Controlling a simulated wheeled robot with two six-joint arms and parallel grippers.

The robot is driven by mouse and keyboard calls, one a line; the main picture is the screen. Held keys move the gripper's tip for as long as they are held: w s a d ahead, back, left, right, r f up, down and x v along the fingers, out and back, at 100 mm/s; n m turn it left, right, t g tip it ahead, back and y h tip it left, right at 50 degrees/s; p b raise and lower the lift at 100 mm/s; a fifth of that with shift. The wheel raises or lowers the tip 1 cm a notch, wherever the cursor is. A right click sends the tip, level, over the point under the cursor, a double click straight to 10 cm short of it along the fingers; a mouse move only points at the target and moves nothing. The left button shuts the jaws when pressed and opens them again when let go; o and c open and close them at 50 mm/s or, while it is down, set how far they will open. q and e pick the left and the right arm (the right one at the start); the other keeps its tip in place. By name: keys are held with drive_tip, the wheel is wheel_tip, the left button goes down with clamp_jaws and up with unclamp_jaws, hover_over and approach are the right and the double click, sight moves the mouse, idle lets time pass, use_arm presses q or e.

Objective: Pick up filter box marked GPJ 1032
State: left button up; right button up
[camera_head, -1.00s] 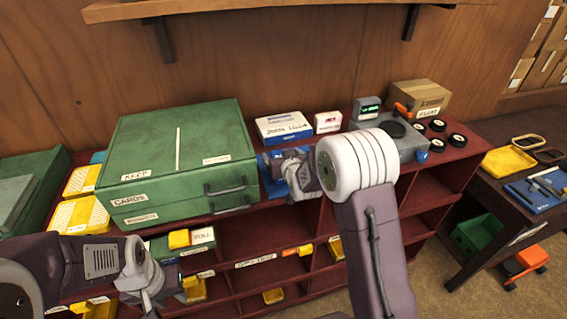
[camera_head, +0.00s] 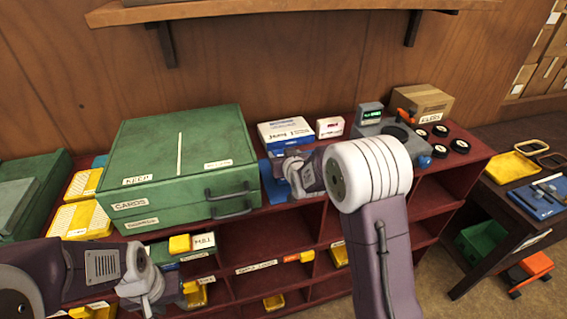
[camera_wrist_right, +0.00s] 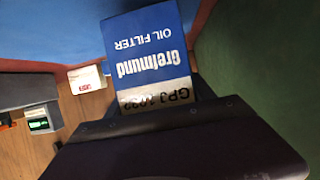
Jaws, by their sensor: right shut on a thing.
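The filter box (camera_wrist_right: 152,55) is blue and white. Its print, upside down in the right wrist view, reads Grefmund, OIL FILTER and GPJ 1032. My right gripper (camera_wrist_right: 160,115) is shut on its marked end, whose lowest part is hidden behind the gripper. In the head view my right gripper (camera_head: 282,174) is at the shelf top, just right of the green cards case (camera_head: 180,165); the filter box cannot be told apart there from the blue around the gripper. My left gripper (camera_head: 158,303) is low at the left, in front of the shelf; its fingers are unclear.
The red shelf unit (camera_head: 440,180) has several compartments. Behind my right gripper stand a blue and white box (camera_head: 287,132) and a small white box (camera_head: 330,127). A grey device (camera_head: 370,114) with a green display and several black wheels (camera_head: 440,131) stand further right.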

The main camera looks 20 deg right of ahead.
wheel_tip(320, 180, up, 2)
drive_tip(key=shift+r, duration=0.1)
drive_tip(key=s+d+r+b, duration=0.1)
drive_tip(key=s+d+r, duration=0.2)
drive_tip(key=s+r, duration=0.3)
drive_tip(key=s, duration=0.5)
drive_tip(key=shift+s+d+r+b, duration=0.15)
drive_tip(key=shift+d+r+b, duration=0.05)
drive_tip(key=shift+r+b, duration=0.2)
drive_tip(key=shift+f, duration=0.1)
